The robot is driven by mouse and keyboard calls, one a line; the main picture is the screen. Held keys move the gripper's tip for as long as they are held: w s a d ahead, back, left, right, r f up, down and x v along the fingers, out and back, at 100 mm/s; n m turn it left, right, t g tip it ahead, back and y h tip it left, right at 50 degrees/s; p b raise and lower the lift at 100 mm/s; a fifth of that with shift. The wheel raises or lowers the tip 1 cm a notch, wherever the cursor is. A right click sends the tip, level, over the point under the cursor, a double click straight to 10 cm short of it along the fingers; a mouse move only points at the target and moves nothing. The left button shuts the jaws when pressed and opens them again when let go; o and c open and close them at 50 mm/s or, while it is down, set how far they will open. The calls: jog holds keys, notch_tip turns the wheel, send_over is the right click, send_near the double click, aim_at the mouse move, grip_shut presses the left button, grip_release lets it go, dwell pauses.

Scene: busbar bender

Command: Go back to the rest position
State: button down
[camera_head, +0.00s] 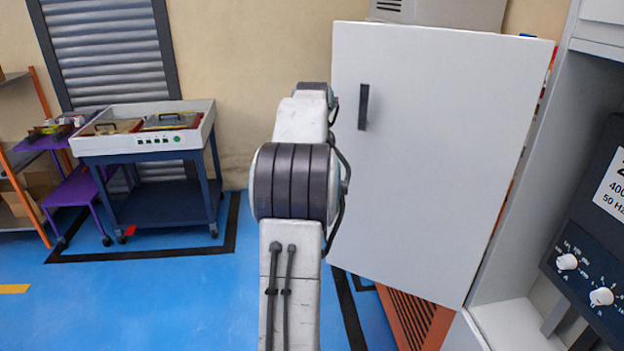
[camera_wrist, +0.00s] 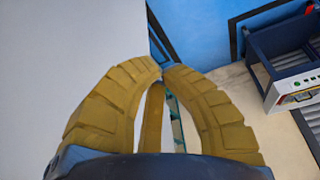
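My gripper (camera_wrist: 163,72) shows in the wrist view with its yellow ribbed fingers curving inward until their tips come together. I see nothing held between them. In the head view my arm stands upright in the middle of the picture, and my gripper is hidden behind it. A white cabinet door (camera_head: 428,150) with a dark handle (camera_head: 363,107) is right of and partly behind my arm. In the wrist view a pale flat surface, likely this door (camera_wrist: 65,60), fills the left side beside the fingers.
A blue cart (camera_head: 165,205) with a white control tray (camera_head: 150,142) stands at the left by the wall, next to a purple cart (camera_head: 80,188) and an orange shelf (camera_head: 38,100). A dark control panel (camera_head: 590,250) is close at right. Blue floor (camera_head: 150,300) is clear at front left.

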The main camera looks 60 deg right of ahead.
jog(key=s+a+f+y, duration=0.2)
jog(key=a+f, duration=0.6)
jog(key=a, duration=0.1)
jog(key=a+n+t+y, duration=0.2)
jog(key=a+n, duration=1.1)
jog(key=a, duration=2.5)
jog(key=shift+s+a+r+n+b, duration=0.15)
jog(key=shift+a+r+n+b, duration=0.15)
jog(key=shift+a+r, duration=0.1)
